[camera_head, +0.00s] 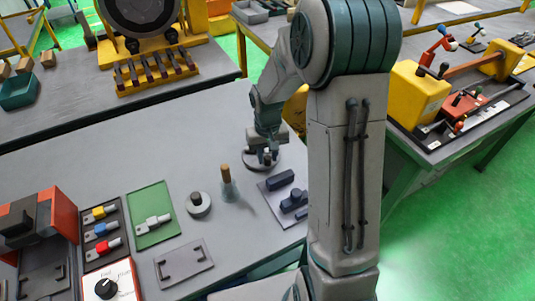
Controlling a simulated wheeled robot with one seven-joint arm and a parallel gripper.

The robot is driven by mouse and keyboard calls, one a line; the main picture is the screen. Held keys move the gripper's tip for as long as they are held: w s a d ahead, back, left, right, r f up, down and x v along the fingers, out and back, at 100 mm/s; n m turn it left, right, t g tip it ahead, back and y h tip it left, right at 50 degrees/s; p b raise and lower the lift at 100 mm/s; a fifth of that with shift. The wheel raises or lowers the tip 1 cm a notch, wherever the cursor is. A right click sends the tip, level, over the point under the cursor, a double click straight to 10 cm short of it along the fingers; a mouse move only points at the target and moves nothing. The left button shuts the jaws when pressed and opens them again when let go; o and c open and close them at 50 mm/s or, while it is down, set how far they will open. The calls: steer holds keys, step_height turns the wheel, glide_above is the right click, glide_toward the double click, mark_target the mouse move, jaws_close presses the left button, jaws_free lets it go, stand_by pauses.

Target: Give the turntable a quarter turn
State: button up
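A round, flat disc (249,165) lies on the grey workbench directly below my gripper; it looks like the turntable, with a dark rim and a paler middle. My gripper (266,157) points down from the arm and is low over this disc, at or near its centre. The fingers are too small and partly hidden to tell whether they are open or shut, or whether they touch anything.
A post with a wooden top (226,178) and a grey ring-shaped part (198,204) stand to the left. A pale plate with dark blue blocks (288,197) lies in front. A green mat (154,214), a handled plate (184,263) and a connector panel (104,232) are farther left.

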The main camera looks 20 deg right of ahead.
jaws_close()
